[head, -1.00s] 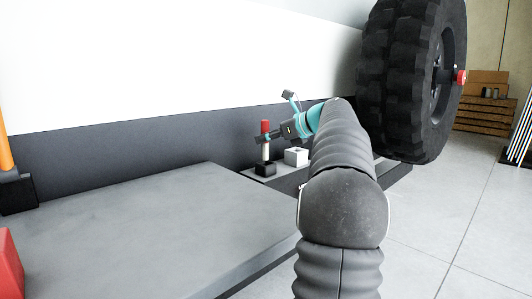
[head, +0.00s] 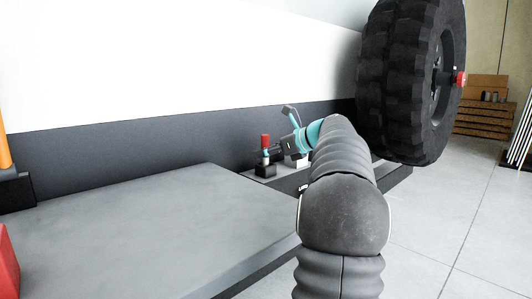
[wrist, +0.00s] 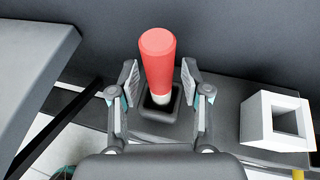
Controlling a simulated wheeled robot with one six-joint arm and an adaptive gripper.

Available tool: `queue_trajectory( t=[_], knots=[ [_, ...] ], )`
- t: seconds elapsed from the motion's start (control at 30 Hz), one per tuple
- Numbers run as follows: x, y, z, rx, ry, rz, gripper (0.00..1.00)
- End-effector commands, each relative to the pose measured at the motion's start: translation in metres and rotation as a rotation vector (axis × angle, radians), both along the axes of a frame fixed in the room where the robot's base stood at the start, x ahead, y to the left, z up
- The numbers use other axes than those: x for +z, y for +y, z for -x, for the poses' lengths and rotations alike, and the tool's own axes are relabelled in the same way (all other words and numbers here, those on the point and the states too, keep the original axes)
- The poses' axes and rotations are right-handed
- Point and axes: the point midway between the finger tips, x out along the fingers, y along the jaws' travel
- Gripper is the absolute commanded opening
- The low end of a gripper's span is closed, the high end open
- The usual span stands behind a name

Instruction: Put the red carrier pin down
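The red carrier pin (head: 266,141) has a red upper part and a pale lower part. It stands upright in a small black square holder (head: 265,171), and the wrist view also shows the pin (wrist: 157,55) with its foot inside the holder (wrist: 173,112). My gripper (head: 269,154) is at the pin. In the wrist view its fingers (wrist: 159,80) stand on either side of the pin, with a visible gap on each side. The gripper is open. The bottom end of the pin is hidden inside the holder.
A white hollow block (wrist: 257,120) stands right of the holder on the same grey ledge. The dark chassis side (head: 140,150) rises close behind. A big tyre (head: 405,80) is to the right. The grey platform (head: 130,225) at front left is clear.

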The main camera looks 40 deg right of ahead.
Motion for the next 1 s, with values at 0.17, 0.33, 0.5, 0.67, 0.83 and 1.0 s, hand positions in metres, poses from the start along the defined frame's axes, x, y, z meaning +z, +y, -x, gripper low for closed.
queue_trajectory(
  t=[0.17, 0.33, 0.5, 0.67, 0.83, 1.0],
  knots=[
    [0.004, -0.001, 0.001, -0.001, 0.000, 0.001, 0.47],
    [0.013, -0.008, 0.021, -0.003, 0.000, 0.000, 0.47],
    [0.026, -0.019, 0.051, -0.005, 0.000, 0.001, 0.47],
    [0.038, -0.028, 0.077, -0.004, 0.000, 0.001, 0.47],
    [0.046, -0.034, 0.096, -0.001, -0.002, 0.001, 0.47],
    [0.049, -0.037, 0.104, -0.001, 0.000, 0.001, 0.47]
  ],
)
